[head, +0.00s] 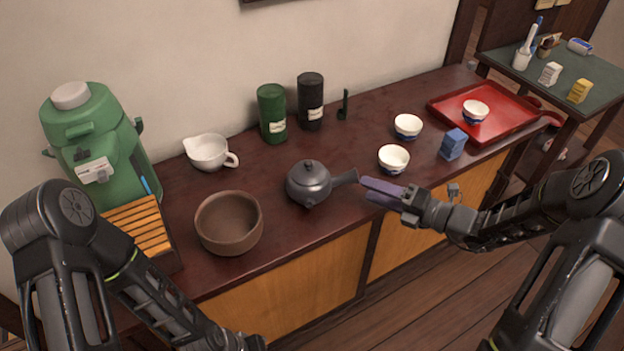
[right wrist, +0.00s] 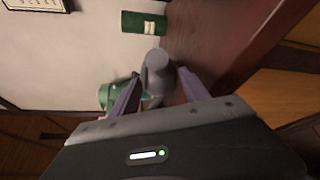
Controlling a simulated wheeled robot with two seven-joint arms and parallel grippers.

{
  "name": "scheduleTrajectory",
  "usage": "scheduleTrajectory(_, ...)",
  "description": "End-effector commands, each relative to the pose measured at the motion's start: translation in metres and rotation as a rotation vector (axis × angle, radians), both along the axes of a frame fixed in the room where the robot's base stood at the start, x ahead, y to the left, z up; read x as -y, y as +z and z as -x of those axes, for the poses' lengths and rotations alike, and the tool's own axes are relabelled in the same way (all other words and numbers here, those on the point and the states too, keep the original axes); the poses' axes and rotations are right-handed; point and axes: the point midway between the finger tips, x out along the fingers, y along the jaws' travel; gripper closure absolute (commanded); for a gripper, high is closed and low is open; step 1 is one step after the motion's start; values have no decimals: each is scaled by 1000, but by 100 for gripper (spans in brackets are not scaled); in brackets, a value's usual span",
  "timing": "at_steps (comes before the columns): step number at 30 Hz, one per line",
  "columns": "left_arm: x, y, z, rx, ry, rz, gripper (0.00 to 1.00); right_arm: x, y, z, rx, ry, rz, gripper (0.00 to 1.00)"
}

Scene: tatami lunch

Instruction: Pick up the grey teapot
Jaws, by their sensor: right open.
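The grey teapot (head: 308,184) stands upright on the dark red wooden counter, its side handle pointing right. My right gripper (head: 366,190) is open at the end of that handle, with its fingers reaching left toward it. In the right wrist view the grey teapot (right wrist: 156,76) shows ahead, with the handle end between the two open fingers of the right gripper (right wrist: 155,93). I cannot tell whether the fingers touch the handle. My left arm is at the lower left of the head view, and its gripper fingers are not visible.
A brown bowl (head: 229,224) stands left of the teapot, and a white spouted cup (head: 209,152) behind it. Green (head: 272,114) and black (head: 311,102) canisters stand at the back. White cups (head: 393,159) and a blue box (head: 453,144) are to the right, near a red tray (head: 520,122).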

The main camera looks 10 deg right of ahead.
Motion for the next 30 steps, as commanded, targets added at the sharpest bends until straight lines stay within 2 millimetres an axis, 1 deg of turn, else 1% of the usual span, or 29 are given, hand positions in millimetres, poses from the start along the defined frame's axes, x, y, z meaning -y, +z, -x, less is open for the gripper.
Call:
scheduleTrajectory(9, 0, 0, 1, -1, 0, 0, 100, -1, 0, -1, 1, 1, 0, 46)
scheduleTrajectory(17, 0, -1, 0, -1, 0, 0, 100, -18, -3, -16, 1, 1, 0, 46)
scheduleTrajectory(26, 0, -1, 0, -1, 0, 0, 100, -20, -4, -18, 1, 1, 0, 46)
scheduleTrajectory(30, 0, -1, 0, -1, 0, 0, 100, -27, -5, -23, 0, 3, 0, 46)
